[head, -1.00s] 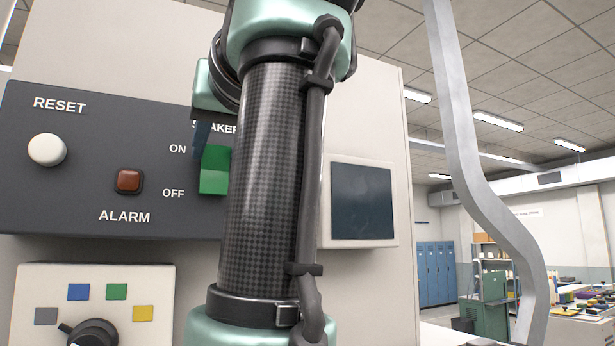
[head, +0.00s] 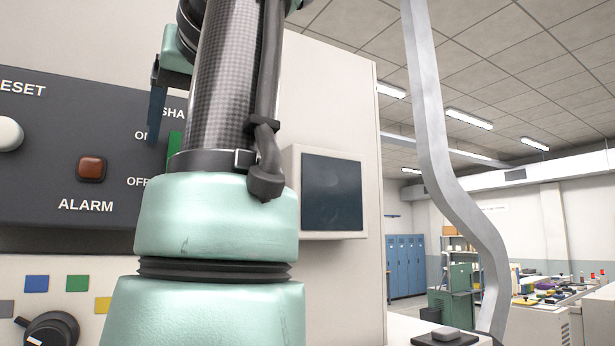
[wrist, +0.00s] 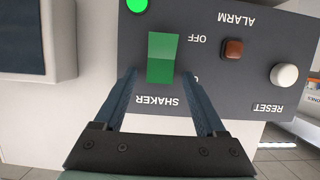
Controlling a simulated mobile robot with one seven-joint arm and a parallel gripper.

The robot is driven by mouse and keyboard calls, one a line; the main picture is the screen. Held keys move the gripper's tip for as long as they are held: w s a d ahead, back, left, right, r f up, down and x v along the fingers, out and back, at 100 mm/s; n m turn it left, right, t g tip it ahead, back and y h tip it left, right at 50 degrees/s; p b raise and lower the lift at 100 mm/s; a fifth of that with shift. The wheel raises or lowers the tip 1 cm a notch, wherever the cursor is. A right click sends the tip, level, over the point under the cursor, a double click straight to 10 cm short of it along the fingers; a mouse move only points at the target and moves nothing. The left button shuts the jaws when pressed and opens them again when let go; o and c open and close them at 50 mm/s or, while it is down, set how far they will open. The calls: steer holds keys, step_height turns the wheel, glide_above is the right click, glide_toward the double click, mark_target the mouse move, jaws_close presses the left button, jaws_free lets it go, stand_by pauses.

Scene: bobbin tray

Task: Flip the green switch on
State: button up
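The green switch (wrist: 163,57) is a rocker on the dark panel, between the ON and OFF labels. The wrist view shows it upside down, with a lighter half toward OFF and a darker half toward ON; which side is pressed I cannot tell. In the head view only a strip of the switch (head: 174,146) shows beside my arm. My gripper (wrist: 161,72) is open and empty, its two blue fingers apart and pointing at the panel on either side of the switch's ON end. Contact cannot be told. One finger shows in the head view near the ON label.
A red alarm button (head: 91,168) and white reset button (head: 10,134) share the dark panel (head: 60,135). A lit green lamp (wrist: 137,5) is near the switch. A black knob (head: 50,330) is below, and a boxed screen (head: 333,192) stands to the right.

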steer(key=shift+s, duration=0.1)
steer(key=v, duration=0.7)
steer(key=shift+b, duration=0.35)
steer(key=shift+s+d, duration=0.1)
steer(key=shift+d, duration=0.05)
